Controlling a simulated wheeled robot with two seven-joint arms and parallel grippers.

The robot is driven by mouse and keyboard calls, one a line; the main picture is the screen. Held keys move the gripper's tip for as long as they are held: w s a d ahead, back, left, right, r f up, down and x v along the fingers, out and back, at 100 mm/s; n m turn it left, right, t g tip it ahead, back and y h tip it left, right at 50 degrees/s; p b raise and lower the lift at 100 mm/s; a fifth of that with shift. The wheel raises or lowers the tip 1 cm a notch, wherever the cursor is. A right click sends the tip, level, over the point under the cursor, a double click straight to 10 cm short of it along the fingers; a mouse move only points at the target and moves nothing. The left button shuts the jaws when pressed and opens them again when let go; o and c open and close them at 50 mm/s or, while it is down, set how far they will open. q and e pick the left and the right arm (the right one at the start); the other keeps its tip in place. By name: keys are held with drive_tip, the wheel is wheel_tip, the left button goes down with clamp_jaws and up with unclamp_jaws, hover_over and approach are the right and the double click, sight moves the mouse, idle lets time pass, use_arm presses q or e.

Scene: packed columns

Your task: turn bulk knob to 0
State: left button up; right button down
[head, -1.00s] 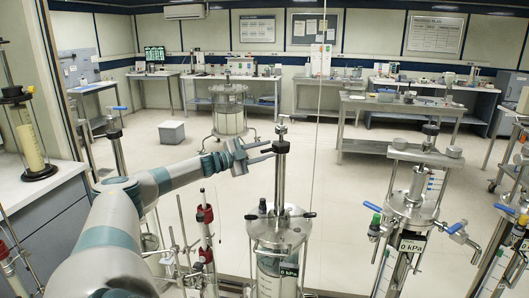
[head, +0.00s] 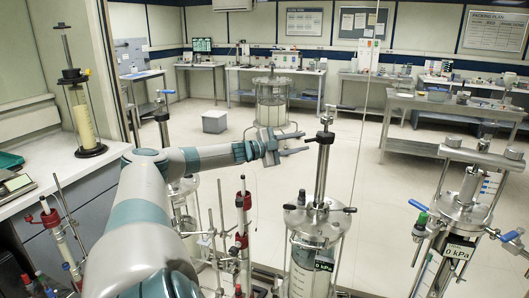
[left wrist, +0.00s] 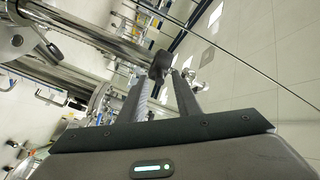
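No knob label reading "bulk" is legible. A black knob (head: 325,137) tops the upright metal rod of the middle glass column (head: 312,255), whose small display (head: 323,264) is too small to read. My left gripper (head: 306,143) is level with this knob, just left of it, fingers apart and empty. In the left wrist view, the dark knob (left wrist: 161,64) shows just beyond the open fingertips (left wrist: 160,80); contact cannot be told. My right gripper is in neither current view.
A second column (head: 455,215) with a "0 kPa" display (head: 457,249) stands to the right. Red-clamped stands (head: 243,200) are below my left arm. A counter (head: 50,175) holds a yellow-filled cylinder (head: 84,118). Open floor lies behind, with a grey box (head: 215,121).

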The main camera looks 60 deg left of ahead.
use_arm(q)
drive_tip(key=s+a+b, duration=0.1)
drive_tip(key=s+b, duration=0.3)
drive_tip(key=s, duration=0.9)
drive_tip(key=shift+s+a, duration=0.15)
idle(0.4)
idle(0.6)
